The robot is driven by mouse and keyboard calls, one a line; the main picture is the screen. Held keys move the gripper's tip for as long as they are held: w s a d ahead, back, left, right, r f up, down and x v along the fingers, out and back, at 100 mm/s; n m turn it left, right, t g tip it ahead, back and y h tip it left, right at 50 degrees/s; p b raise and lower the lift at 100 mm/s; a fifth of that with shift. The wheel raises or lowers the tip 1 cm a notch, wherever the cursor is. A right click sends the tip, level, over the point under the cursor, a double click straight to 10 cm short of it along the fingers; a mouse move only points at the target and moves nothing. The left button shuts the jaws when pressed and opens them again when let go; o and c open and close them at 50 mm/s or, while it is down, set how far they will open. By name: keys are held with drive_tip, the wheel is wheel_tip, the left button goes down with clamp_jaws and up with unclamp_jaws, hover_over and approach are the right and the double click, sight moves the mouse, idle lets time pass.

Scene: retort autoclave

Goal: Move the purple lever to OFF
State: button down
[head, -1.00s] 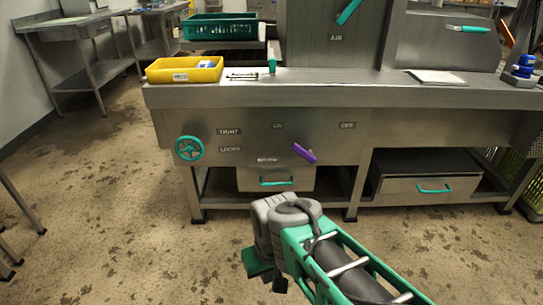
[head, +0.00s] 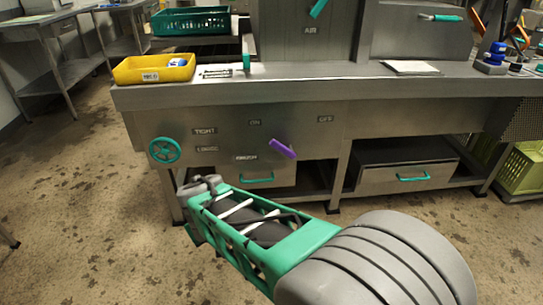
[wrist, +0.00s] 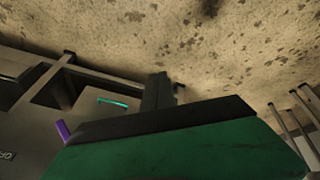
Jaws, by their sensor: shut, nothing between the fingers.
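The purple lever (head: 283,148) is on the front panel of the steel bench, slanting from upper left to lower right. The ON label (head: 255,122) is above it to the left, and the OFF label (head: 325,118) is above it to the right. Part of the lever shows at the left in the wrist view (wrist: 62,131). My gripper (wrist: 158,90) is shut and empty, apart from the lever. In the head view my arm reaches low in front of the bench, left of and below the lever, and the fingertips are hard to make out.
A teal handwheel (head: 165,151) is on the panel left of the lever. A drawer with a teal handle (head: 257,180) is below the lever, and another drawer (head: 408,178) is to the right. A yellow bin (head: 154,68) stands on the bench top.

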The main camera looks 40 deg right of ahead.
drive_tip(key=w+d+f+h, duration=0.2)
drive_tip(key=w+d+h, duration=0.1)
drive_tip(key=w+d, duration=0.5)
drive_tip(key=n+t+h+p, duration=0.2)
drive_tip(key=n+t+h, duration=0.5)
drive_tip(key=n+h, duration=0.4)
approach(283, 150)
wheel_tip(283, 150, down, 3)
drive_tip(key=w+a+n+y, duration=0.1)
drive_tip(key=a, duration=0.1)
drive_tip(key=a+n+t, duration=0.1)
drive_tip(key=n, duration=0.1)
drive_tip(key=a+f+n+t, duration=0.1)
drive_tip(key=n, duration=0.2)
drive_tip(key=a+f+n+t+y, duration=0.1)
drive_tip(key=n+t, duration=0.1)
drive_tip(key=shift+f+n, duration=0.15)
drive_tip(key=shift+n, duration=0.15)
drive_tip(key=w+d+r, duration=0.5)
drive_tip(key=d, duration=0.4)
drive_tip(key=shift+w, duration=0.3)
